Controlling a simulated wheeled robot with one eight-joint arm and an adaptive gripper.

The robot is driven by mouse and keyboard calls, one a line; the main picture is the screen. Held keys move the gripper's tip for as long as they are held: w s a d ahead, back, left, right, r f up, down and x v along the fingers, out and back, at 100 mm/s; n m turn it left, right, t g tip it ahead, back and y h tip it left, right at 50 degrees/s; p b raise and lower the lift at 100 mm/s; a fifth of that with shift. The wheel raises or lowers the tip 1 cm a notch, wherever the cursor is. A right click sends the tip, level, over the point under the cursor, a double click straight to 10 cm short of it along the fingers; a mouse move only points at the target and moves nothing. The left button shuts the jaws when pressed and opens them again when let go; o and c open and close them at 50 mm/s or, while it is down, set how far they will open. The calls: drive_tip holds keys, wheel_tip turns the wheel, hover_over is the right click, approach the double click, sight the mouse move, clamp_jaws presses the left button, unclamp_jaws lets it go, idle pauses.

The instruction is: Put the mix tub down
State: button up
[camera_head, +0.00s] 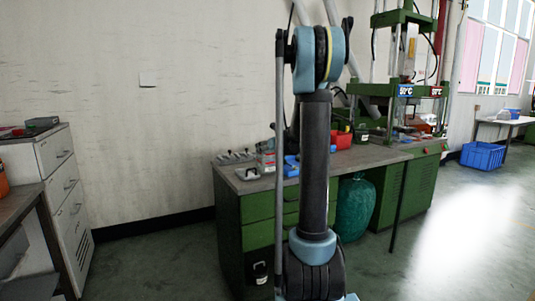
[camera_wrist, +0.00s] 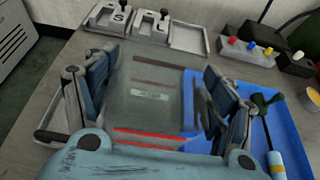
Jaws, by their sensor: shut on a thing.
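The mix tub (camera_wrist: 150,92) is a see-through greyish tub with a pale label and red lines near its lower edge in the wrist view. My gripper (camera_wrist: 157,78) is shut on it, with one dark blue-grey finger at each side. The tub hangs over or stands on the grey bench top; I cannot tell whether its base touches. In the head view my arm hides most of my gripper, and a small pale shape with red (camera_head: 266,160) left of the arm may be the tub.
A blue tray (camera_wrist: 258,96) holding a tool lies right of the tub. A block with coloured knobs (camera_wrist: 250,52) is at the back right. A green press (camera_head: 403,60) stands on the bench's right part.

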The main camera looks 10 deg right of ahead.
drive_tip(key=shift+f, duration=0.7)
drive_tip(key=o, duration=1.5)
drive_tip(key=shift+v, duration=6.05)
